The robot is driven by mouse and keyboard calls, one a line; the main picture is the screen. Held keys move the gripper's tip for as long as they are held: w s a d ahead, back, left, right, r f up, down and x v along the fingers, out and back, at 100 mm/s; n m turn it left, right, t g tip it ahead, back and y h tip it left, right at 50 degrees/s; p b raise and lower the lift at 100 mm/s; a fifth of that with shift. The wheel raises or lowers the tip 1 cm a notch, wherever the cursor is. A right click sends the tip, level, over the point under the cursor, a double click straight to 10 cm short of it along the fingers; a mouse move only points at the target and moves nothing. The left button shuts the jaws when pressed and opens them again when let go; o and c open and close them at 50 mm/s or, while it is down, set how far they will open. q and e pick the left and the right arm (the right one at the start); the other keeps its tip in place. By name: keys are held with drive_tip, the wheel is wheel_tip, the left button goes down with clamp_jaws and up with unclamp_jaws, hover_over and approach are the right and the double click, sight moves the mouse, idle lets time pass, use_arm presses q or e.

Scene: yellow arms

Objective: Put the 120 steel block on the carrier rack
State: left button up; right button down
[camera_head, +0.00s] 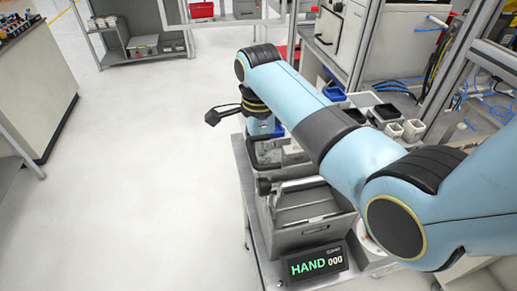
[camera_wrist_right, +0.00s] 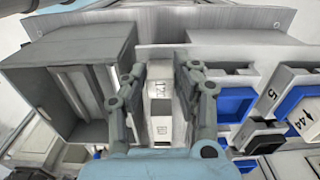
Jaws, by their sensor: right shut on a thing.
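The steel block (camera_wrist_right: 160,112) is a pale metal piece with a dark number on its face that looks like 120, though the last digit is hard to read. It stands between the two fingers of my right gripper (camera_wrist_right: 160,78) in the right wrist view, and the gripper is shut on it. In the head view, my right arm reaches over the bench and the block cannot be made out. A grey open box (camera_wrist_right: 68,85) with upright slots inside is just left of the gripper; I cannot tell whether it is the carrier rack. My left gripper is out of view.
Blue and grey bins (camera_wrist_right: 235,102) stand close to the right of the gripper. In the head view, the grey box (camera_head: 283,240) sits on the bench behind a black display (camera_head: 315,263) reading HAND 000. Small bins (camera_head: 390,130) stand beyond my arm. The floor on the left is clear.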

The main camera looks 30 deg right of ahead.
drive_tip(key=shift+f, duration=0.1)
drive_tip(key=c, duration=0.9)
unclamp_jaws()
drive_tip(key=shift+r, duration=3.5)
